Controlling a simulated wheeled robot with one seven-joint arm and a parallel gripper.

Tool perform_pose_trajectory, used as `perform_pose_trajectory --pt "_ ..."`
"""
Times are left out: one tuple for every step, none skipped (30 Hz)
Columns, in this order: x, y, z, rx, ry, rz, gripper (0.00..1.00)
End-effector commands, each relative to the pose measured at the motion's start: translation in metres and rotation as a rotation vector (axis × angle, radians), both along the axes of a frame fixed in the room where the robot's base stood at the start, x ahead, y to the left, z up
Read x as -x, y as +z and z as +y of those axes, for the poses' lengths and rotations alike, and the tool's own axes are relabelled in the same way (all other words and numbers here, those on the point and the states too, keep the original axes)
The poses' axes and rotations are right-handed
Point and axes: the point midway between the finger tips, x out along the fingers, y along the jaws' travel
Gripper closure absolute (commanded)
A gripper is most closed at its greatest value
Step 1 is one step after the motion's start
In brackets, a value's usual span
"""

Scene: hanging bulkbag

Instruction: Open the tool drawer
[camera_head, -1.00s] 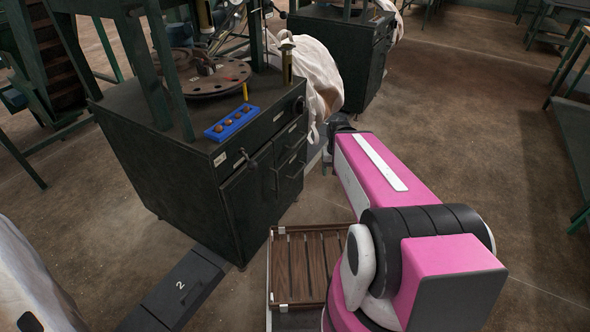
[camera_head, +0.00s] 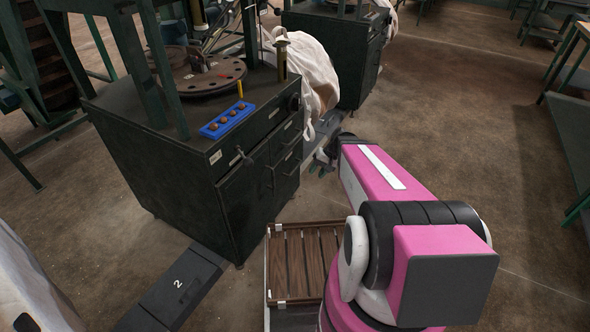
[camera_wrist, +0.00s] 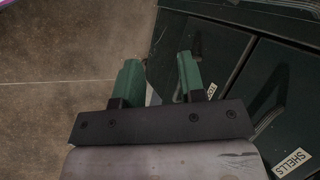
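The dark green cabinet (camera_head: 165,180) stands left of my arm, with drawers and a door on its right-hand face. Its drawer fronts (camera_head: 287,160) look shut in the head view. My gripper (camera_head: 322,167) is beside that face, apart from it. In the wrist view my gripper (camera_wrist: 159,75) has its two green fingers spread with nothing between them. A drawer front with a label beginning "TO" (camera_wrist: 210,91) lies just right of the right finger, which partly hides it. A dark handle shape shows near that fingertip. A neighbouring front carries a "SHELLS" label (camera_wrist: 291,163).
A blue tray (camera_head: 228,121) with round items and a perforated disc (camera_head: 210,76) sit on the cabinet top. A white sack (camera_head: 305,72) hangs behind it. A slatted wooden crate (camera_head: 303,262) is in front. Open floor (camera_head: 450,120) lies to the right.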

Motion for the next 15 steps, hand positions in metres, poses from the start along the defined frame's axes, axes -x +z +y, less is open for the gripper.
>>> perform_pose_trajectory --pt "-0.022 -0.019 0.000 -0.086 -0.018 0.010 0.63" --pt "-0.029 -0.026 0.001 -0.142 -0.031 0.012 0.63" --pt "-0.040 -0.036 0.002 -0.216 -0.046 0.010 0.63" --pt "-0.048 -0.042 0.003 -0.273 -0.059 0.007 0.63" --pt "-0.056 -0.049 0.002 -0.328 -0.074 0.002 0.63" --pt "-0.067 -0.057 0.001 -0.401 -0.092 -0.008 0.63" --pt "-0.074 -0.064 0.000 -0.456 -0.108 -0.016 0.63" --pt "-0.082 -0.069 -0.002 -0.505 -0.123 -0.028 0.63" --pt "-0.091 -0.076 -0.005 -0.568 -0.144 -0.043 0.63" --pt "-0.097 -0.080 -0.007 -0.611 -0.159 -0.055 0.63" --pt "-0.103 -0.084 -0.010 -0.650 -0.174 -0.068 0.63" --pt "-0.110 -0.089 -0.014 -0.698 -0.192 -0.084 0.63" --pt "-0.114 -0.092 -0.016 -0.729 -0.204 -0.096 0.63" --pt "-0.118 -0.095 -0.018 -0.755 -0.215 -0.106 0.63" --pt "-0.122 -0.097 -0.021 -0.786 -0.227 -0.119 0.63"
